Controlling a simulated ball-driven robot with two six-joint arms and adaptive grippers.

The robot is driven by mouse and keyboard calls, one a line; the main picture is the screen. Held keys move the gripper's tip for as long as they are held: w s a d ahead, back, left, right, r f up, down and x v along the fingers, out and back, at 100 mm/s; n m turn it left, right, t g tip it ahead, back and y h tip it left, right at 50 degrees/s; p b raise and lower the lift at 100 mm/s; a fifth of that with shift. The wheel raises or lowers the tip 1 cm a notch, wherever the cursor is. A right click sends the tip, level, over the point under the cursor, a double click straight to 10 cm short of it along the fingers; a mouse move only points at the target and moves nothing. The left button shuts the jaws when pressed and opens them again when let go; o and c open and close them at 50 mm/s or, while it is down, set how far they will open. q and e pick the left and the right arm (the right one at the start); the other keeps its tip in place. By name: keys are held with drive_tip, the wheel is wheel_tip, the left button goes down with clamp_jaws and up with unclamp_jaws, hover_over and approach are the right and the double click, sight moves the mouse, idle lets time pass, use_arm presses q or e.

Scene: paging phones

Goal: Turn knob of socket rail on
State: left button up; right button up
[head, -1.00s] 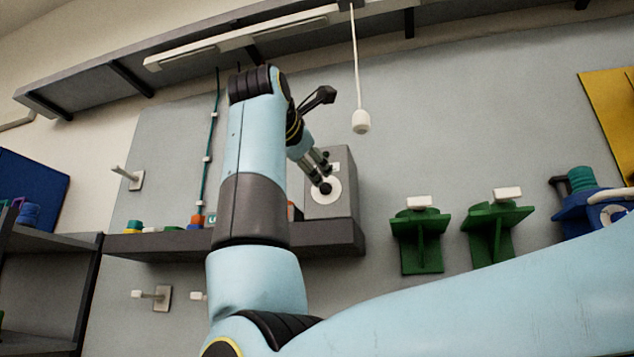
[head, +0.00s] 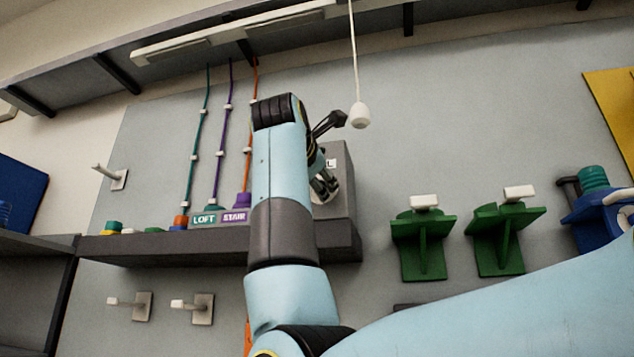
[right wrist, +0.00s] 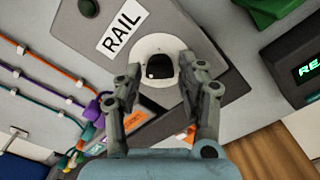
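The socket rail box (head: 343,200) is a grey box on the wall shelf in the head view. In the right wrist view the box (right wrist: 205,45) carries a white RAIL label (right wrist: 122,30) and a white round dial (right wrist: 158,45) with a black knob (right wrist: 159,67). My right gripper (right wrist: 160,80) is open, its fingers to either side of the knob in that view; I cannot tell whether they touch it. In the head view my right gripper (head: 324,187) is in front of the box and hides most of the dial. My left gripper is not in view.
The shelf (head: 180,248) holds a LOFT plate (head: 203,219) and a STAIR plate (head: 235,217) with cables above. A white pull-cord handle (head: 359,115) hangs near the box. Green wall brackets (head: 422,240) are at right. A dark display unit (right wrist: 290,62) shows in the right wrist view.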

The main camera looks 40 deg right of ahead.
drive_tip(key=c, duration=0.7)
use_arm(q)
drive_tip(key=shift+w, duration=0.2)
use_arm(e)
clamp_jaws()
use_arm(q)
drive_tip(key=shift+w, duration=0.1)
use_arm(e)
drive_tip(key=shift+m, duration=0.3)
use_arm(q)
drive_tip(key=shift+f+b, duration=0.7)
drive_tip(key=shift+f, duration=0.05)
use_arm(e)
drive_tip(key=m, duration=1.7)
drive_tip(key=shift+w+f, duration=0.1)
